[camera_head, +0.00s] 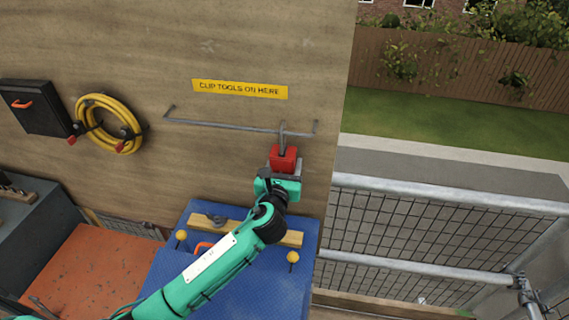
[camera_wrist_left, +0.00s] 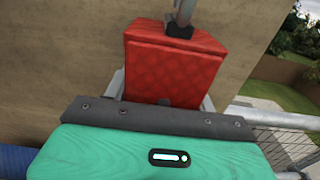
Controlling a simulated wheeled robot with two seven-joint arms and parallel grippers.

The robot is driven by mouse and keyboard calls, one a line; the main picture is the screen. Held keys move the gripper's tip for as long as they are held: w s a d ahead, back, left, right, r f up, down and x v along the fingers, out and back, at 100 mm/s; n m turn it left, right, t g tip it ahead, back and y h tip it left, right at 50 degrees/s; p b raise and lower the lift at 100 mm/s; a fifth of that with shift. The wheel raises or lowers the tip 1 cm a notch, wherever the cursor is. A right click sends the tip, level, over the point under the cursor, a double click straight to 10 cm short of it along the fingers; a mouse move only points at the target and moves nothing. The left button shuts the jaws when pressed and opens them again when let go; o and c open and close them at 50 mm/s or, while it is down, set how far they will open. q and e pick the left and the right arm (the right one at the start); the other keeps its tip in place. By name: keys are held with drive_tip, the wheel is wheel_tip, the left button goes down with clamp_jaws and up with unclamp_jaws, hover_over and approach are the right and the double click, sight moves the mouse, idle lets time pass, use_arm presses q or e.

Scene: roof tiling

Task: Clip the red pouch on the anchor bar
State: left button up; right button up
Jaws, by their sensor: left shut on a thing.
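The red pouch (camera_head: 283,157) is at the right part of the anchor bar (camera_head: 225,126), below the yellow sign. A grey clip (camera_head: 283,133) rises from the pouch's top and overlaps the bar near its right end. I cannot tell whether it is hooked around the bar. My left gripper (camera_head: 281,173) is shut on the pouch from below. In the left wrist view the pouch (camera_wrist_left: 174,65) stands upright beyond the gripper body, with a dark tab and grey clip at its top. The fingertips are mostly hidden. My right gripper is not in view.
A yellow sign (camera_head: 240,89) is on the wooden wall. A yellow hose coil (camera_head: 88,122) and black case (camera_head: 35,108) hang at left. A blue box (camera_head: 225,260) stands below. Metal railing with mesh (camera_head: 430,195) lies at right.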

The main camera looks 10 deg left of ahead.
use_arm(q)
drive_tip(key=shift+f, duration=0.25)
drive_tip(key=o, duration=1.3)
drive_tip(key=shift+c, duration=0.2)
drive_tip(key=shift+o, duration=0.4)
drive_tip(key=shift+f, duration=0.1)
drive_tip(key=shift+s, duration=0.1)
drive_tip(key=s+b, duration=0.4)
drive_tip(key=s, duration=0.9)
drive_tip(key=shift+s, duration=0.4)
